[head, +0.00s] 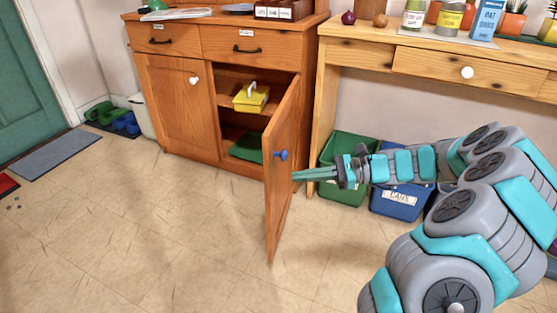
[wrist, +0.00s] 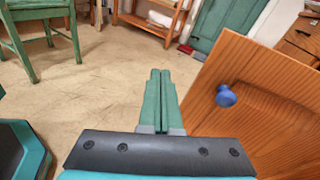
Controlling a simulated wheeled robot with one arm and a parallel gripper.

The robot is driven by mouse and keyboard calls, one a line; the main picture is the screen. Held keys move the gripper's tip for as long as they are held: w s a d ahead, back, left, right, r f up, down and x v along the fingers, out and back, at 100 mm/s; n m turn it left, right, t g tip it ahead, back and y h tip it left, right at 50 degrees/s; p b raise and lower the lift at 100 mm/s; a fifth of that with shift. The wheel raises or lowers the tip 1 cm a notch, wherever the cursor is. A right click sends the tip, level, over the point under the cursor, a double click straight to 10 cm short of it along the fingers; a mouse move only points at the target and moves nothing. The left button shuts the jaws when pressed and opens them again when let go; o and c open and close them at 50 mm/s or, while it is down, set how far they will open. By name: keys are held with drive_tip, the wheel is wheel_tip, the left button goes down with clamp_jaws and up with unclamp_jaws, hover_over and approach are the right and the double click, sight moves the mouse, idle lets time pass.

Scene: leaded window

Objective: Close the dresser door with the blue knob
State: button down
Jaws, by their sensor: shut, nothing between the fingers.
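The dresser door with the blue knob (head: 282,198) stands wide open, swung out into the room from its right side. Its blue knob (head: 281,155) is on the outer face, which faces right. My gripper (head: 297,174) is shut and empty, with its fingertips close to the knob in the head view; I cannot tell whether they touch there. In the wrist view my shut fingers (wrist: 158,85) are left of the door (wrist: 260,100) and its blue knob (wrist: 226,96), with a gap between them. The dresser (head: 180,110) has a shut left door (head: 176,103) with a white knob.
The open compartment holds a yellow caddy (head: 251,98) and a green item (head: 247,147). Right of the door, a green bin (head: 346,148) and a blue bin (head: 398,201) stand under a wooden table (head: 390,50). The floor left of the door is clear.

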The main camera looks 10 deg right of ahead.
sight(270, 160)
drive_tip(key=w+d+f+m+t, duration=0.2)
drive_tip(key=w+d+m+t, duration=0.25)
drive_tip(key=d, duration=0.45)
drive_tip(key=shift+m, duration=0.25)
drive_tip(key=x, duration=0.9)
drive_tip(key=s+p+x, duration=0.1)
drive_tip(key=x, duration=0.3)
drive_tip(key=shift+w+a+f, duration=0.1)
drive_tip(key=shift+w+a, duration=0.05)
drive_tip(key=shift+a, duration=0.3)
